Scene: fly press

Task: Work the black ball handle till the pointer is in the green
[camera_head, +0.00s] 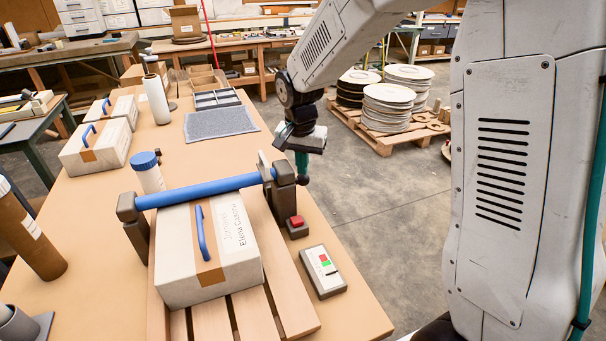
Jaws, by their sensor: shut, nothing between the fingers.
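A blue bar (205,190) lies across a pale box (211,255) between two dark posts. A light upright tab (264,165) stands by the right post (285,188). My gripper (302,172) points down just right of that post, shut with nothing held. A small dark rounded thing (304,181) shows at its tips; I cannot tell whether it is the black ball handle or whether they touch. A grey gauge box (330,285) with a white face, red and green marks lies to the right. Its pointer is too small to read.
A red button (296,220) on a dark block stands near the right post. Wooden slats (290,290) lie under the box. A blue-capped bottle (147,172) stands behind the bar. A grey mat (220,123) lies farther back. Open floor lies right of the table.

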